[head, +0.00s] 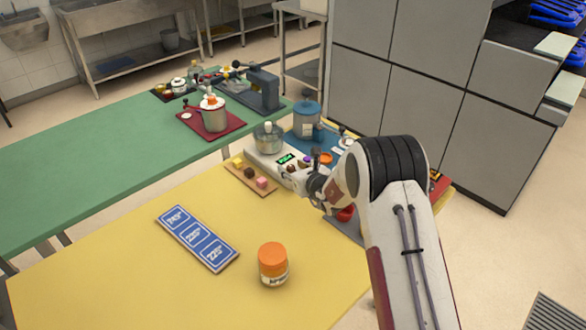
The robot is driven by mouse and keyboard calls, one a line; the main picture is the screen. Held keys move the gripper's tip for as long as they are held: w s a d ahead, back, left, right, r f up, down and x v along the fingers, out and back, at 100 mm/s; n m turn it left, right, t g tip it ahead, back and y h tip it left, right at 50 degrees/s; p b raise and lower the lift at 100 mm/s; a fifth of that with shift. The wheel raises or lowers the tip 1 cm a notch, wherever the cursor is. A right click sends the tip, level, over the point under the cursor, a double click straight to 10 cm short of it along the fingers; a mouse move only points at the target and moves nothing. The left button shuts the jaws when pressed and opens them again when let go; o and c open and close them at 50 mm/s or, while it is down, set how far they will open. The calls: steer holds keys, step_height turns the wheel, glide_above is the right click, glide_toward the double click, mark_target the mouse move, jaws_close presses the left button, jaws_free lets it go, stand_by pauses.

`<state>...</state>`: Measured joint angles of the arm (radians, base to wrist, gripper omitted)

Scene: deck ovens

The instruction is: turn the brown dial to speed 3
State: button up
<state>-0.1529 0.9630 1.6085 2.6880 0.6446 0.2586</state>
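A white countertop appliance (262,165) stands on the far part of the yellow table, with a clear lidded bowl (268,137) on its back end and a lit green display (286,158) in front. A small dark brown knob, which looks like the brown dial (291,167), sits near the display. A purple knob (304,162) is beside it. My gripper (287,174) reaches in from the right, very close to the brown knob. Its fingers are small and partly merge with the white appliance, so I cannot tell whether they touch the knob. The dial's speed marks are too small to read.
A wooden board with small coloured blocks (249,174) lies left of the appliance. A blue sign board (197,239) and an orange-lidded jar (273,264) are nearer. A blue pot (306,119) stands behind. The yellow table's (110,275) near left is clear.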

steer(key=shift+s, duration=0.15)
steer(key=v, duration=1.1)
steer(key=shift+s+d+r, duration=0.2)
steer(key=shift+r, duration=0.1)
stand_by(0.5)
